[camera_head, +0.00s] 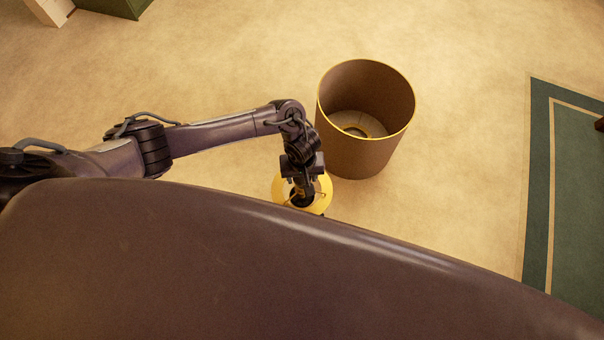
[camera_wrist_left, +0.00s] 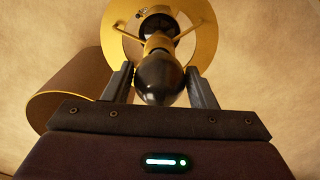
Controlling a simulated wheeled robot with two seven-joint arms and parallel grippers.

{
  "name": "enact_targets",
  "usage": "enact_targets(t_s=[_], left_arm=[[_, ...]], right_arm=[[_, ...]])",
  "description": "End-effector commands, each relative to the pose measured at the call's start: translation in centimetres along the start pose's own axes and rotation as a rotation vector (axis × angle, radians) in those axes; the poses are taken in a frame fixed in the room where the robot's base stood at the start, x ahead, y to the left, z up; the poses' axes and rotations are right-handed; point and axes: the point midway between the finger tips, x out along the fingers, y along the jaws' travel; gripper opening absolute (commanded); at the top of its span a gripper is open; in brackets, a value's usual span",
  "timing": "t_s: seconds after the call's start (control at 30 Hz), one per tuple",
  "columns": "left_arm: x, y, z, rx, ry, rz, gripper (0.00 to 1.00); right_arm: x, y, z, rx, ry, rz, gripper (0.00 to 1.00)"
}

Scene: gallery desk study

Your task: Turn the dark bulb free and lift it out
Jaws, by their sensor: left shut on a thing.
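The dark bulb (camera_wrist_left: 160,80) is glossy and black, and shows between the fingers of my left gripper (camera_wrist_left: 160,88) in the left wrist view. The gripper is shut on it. The bulb's narrow brass-coloured neck (camera_wrist_left: 158,43) points at the dark socket area inside the yellow lamp ring (camera_wrist_left: 112,18), which has thin spokes. I cannot tell whether the neck still sits in the socket. In the head view my left gripper (camera_head: 303,196) points down over the lamp ring (camera_head: 283,194), and the bulb is hidden there. My right gripper is out of view.
An open brown bin (camera_head: 355,155) with a yellow rim stands just right of the lamp; its side also shows in the left wrist view (camera_wrist_left: 62,88). A green bordered rug (camera_head: 575,190) lies at the right. The pale floor is otherwise mostly clear.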

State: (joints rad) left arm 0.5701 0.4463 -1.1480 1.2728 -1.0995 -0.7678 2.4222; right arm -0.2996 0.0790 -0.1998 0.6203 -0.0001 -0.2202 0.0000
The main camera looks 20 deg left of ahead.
Motion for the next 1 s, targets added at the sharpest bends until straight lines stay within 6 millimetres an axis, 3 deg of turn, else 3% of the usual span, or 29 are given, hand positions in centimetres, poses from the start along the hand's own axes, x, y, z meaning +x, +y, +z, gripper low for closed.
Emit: enact_targets(t_s=[1.0], left_arm=[[-0.2,0.0,0.1,-0.28,-0.002,-0.001,0.39]], right_arm=[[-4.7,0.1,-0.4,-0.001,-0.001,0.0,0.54]])
